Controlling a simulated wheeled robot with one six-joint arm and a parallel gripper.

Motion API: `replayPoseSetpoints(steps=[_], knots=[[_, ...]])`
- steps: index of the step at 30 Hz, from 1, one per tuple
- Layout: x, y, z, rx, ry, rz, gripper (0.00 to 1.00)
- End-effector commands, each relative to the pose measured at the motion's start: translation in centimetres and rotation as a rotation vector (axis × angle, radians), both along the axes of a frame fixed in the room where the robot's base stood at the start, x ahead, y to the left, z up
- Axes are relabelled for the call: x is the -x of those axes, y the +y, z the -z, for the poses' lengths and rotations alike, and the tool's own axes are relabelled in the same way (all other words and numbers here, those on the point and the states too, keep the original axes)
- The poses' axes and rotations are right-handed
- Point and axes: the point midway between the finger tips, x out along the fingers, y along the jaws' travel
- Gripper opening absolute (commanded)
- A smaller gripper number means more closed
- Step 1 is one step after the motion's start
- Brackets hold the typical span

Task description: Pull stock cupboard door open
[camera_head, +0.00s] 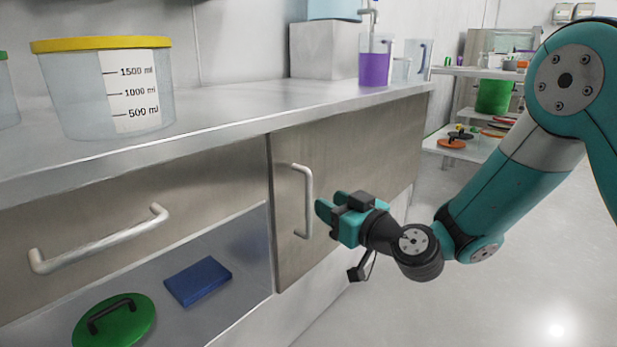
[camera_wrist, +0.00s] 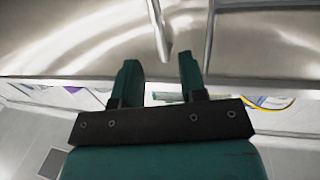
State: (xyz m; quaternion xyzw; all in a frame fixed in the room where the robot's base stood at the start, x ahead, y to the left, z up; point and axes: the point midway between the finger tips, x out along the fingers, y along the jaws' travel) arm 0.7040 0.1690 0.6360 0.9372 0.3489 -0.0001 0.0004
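The stock cupboard door (camera_head: 350,150) is a brownish metal panel under the worktop in the head view. It looks shut, in line with the cabinet front. Its pale upright bar handle (camera_head: 305,202) is near its left edge. My gripper (camera_head: 327,205) is just right of the handle, its fingers pointing at the door. In the wrist view the two teal fingers (camera_wrist: 160,62) stand apart with nothing held. The handle (camera_wrist: 158,28) shows there beyond the fingertips, its end lined up with the gap between them. I cannot tell whether they touch it.
A front with a horizontal handle (camera_head: 100,240) is at left. Below it are a green lid (camera_head: 115,322) and a blue block (camera_head: 198,281). The worktop (camera_head: 225,110) carries a yellow-lidded tub (camera_head: 85,90) and a purple-filled vessel (camera_head: 374,68). Floor at right is clear.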

Motion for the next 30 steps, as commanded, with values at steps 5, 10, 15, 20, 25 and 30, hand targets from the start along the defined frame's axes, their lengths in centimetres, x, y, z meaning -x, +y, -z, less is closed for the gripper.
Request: replayPoseSetpoints(steps=[5, 10, 15, 20, 25, 30], knots=[[-2.9, 2.7, -0.3, 0.001, -0.003, -0.003, 0.39], [-4.8, 4.2, 0.0, 0.0, -0.003, -0.001, 0.39], [-5.6, 4.8, 0.0, -0.001, -0.001, 0.0, 0.39], [-5.7, 4.9, 0.0, -0.001, 0.001, 0.001, 0.39], [-5.7, 4.9, 0.0, -0.001, 0.001, 0.001, 0.27], [-5.7, 4.8, 0.0, -0.001, 0.001, 0.001, 0.0]])
